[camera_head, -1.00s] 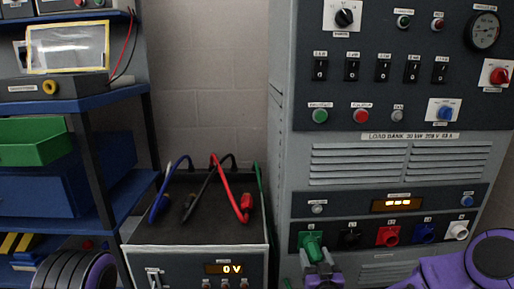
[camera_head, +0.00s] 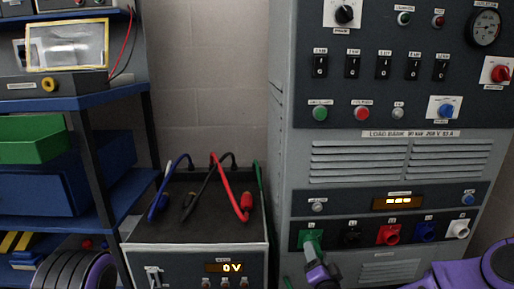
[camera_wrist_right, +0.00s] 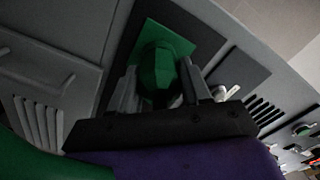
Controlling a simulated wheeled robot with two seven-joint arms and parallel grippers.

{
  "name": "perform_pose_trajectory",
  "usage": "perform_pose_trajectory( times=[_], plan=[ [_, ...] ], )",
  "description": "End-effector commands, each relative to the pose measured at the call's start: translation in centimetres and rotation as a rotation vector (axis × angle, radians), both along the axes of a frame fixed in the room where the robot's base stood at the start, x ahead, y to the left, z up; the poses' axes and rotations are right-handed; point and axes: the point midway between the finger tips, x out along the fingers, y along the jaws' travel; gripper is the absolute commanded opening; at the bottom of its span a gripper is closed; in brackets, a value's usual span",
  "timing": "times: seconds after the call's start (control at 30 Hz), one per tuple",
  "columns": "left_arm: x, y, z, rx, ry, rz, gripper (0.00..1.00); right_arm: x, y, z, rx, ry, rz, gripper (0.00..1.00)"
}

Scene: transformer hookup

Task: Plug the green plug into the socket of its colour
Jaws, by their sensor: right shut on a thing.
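The green plug (camera_wrist_right: 158,75) is between the fingers of my right gripper (camera_wrist_right: 165,92), which is shut on it. In the head view the green plug (camera_head: 309,245) is at the green socket (camera_head: 302,236), the leftmost in the load bank's lower row. The plug's front overlaps the socket's green plate (camera_wrist_right: 187,41) in the wrist view. I cannot tell how deep it sits, as the plug hides the opening. My right gripper (camera_head: 317,268) comes up to it from below right.
Black (camera_head: 350,236), red (camera_head: 388,235), blue (camera_head: 425,232) and white (camera_head: 459,229) sockets continue the row to the right. A dark-topped unit (camera_head: 190,225) with blue, black and red leads stands left of the load bank. A blue shelf (camera_head: 115,205) stands at far left.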

Motion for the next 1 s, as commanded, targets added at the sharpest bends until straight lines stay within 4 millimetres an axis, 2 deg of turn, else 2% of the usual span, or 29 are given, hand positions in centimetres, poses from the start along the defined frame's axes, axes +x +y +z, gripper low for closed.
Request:
perform_pose_trajectory(
  times=[0.07, 0.33, 0.37, 0.4, 0.43, 0.73, 1.0],
  plan=[
    [0.0, 0.0, -0.7, 0.0, -0.001, 0.001, 0.43, 0.6, -0.2, 0.6, 0.188, -0.015, -0.007, 0.06],
    [0.1, -0.1, -0.8, 0.0, -0.002, 0.002, 0.43, 0.6, -0.2, 0.8, 0.258, -0.014, -0.006, 0.06],
    [0.1, -0.1, -0.8, 0.0, -0.003, 0.002, 0.43, 0.6, -0.2, 0.8, 0.258, -0.014, -0.007, 0.57],
    [0.1, -0.1, -0.8, 0.0, -0.003, 0.002, 0.43, 0.6, -0.3, 0.8, 0.258, -0.014, -0.007, 0.7],
    [0.1, -0.1, -0.9, 0.0, -0.003, 0.002, 0.43, 0.6, -0.3, 0.7, 0.257, -0.014, -0.007, 0.77],
    [0.2, -0.2, -1.0, -0.001, -0.007, 0.003, 0.43, 0.4, -0.4, 0.6, 0.255, -0.013, -0.009, 0.77],
    [0.4, -0.3, -0.4, -0.001, -0.008, 0.002, 0.43, -2.3, -0.7, 0.3, 0.252, -0.006, -0.012, 0.77]
  ],
)
